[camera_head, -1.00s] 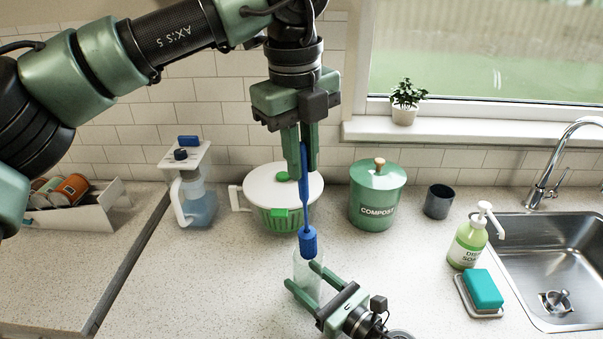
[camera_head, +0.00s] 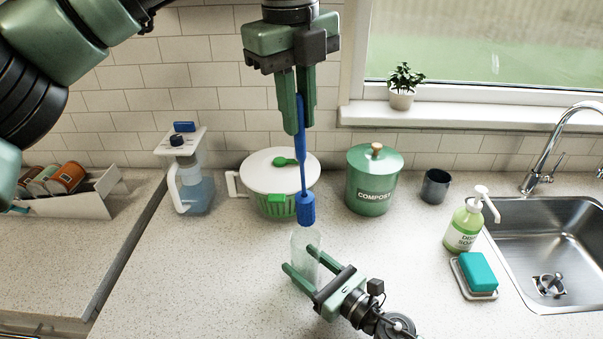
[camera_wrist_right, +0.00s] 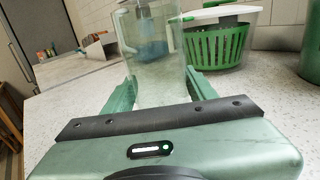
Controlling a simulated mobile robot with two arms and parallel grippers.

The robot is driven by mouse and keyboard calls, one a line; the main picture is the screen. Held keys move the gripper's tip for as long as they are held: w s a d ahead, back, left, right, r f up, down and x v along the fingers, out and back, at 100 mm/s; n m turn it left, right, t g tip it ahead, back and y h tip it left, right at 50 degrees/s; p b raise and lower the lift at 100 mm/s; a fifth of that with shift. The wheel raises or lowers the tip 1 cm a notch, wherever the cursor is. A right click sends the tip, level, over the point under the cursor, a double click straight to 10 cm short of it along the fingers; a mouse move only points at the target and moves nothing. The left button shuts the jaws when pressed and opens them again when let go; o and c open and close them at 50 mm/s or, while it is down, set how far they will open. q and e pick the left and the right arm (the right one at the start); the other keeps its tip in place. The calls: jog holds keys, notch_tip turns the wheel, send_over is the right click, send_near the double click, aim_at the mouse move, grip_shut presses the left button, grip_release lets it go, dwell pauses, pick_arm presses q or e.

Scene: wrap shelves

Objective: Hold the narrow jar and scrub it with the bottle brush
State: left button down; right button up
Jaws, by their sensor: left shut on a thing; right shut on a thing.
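The narrow jar (camera_head: 305,250) is clear and stands upright on the counter. My right gripper (camera_head: 300,258) is shut around it from the front right. In the right wrist view the jar (camera_wrist_right: 152,55) sits between the two green fingers of that gripper (camera_wrist_right: 158,85). The blue bottle brush (camera_head: 303,165) hangs upright, head down. My left gripper (camera_head: 298,115) is shut on its handle from above. The brush head appears just above the jar's mouth, outside the jar.
Behind stand a filter jug (camera_head: 193,182), a white and green salad spinner (camera_head: 280,170), a green compost bin (camera_head: 372,185) and a dark cup (camera_head: 435,187). At right are a soap bottle (camera_head: 464,228), a teal sponge (camera_head: 478,272) and the sink (camera_head: 560,250). Counter left of the jar is clear.

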dwell(0.4)
jog(key=o, duration=1.6)
jog(key=shift+o, duration=0.2)
